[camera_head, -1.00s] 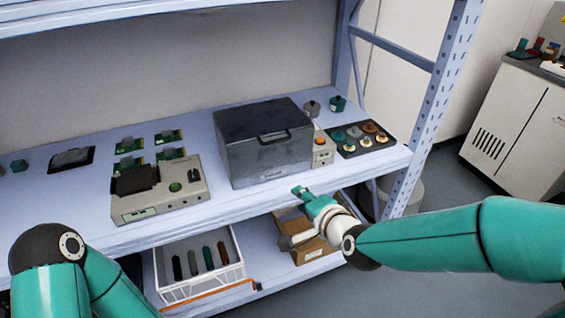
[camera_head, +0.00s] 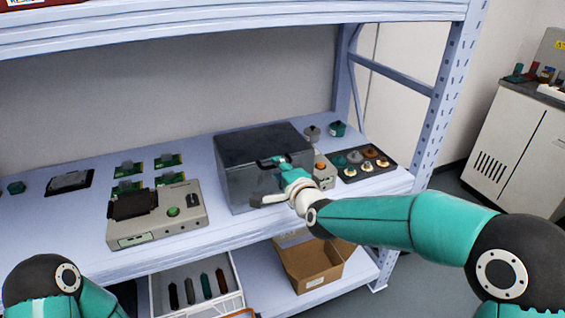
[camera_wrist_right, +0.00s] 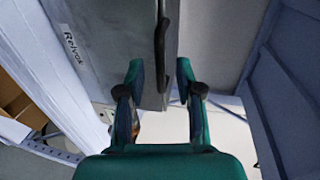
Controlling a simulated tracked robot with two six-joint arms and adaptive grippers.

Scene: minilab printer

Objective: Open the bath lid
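The bath is a grey box (camera_head: 238,187) with a dark closed lid (camera_head: 258,144) on the shelf. Its black handle (camera_head: 266,162) is on the front, near the lid's edge. My right gripper (camera_head: 279,160) is at the handle, its fingertips overlapping it in the head view. In the right wrist view my right gripper (camera_wrist_right: 160,75) has its two fingers apart, with the handle (camera_wrist_right: 161,45) lying ahead between them; contact is not clear. My left gripper is not in view; only my left arm shows at the lower left.
A beige device with a green button (camera_head: 172,212) stands left of the bath. A dark tray of round parts (camera_head: 350,179) lies to its right. Several green boards sit behind the device. A cardboard box (camera_head: 310,278) and a white bin (camera_head: 238,300) are on the lower shelf.

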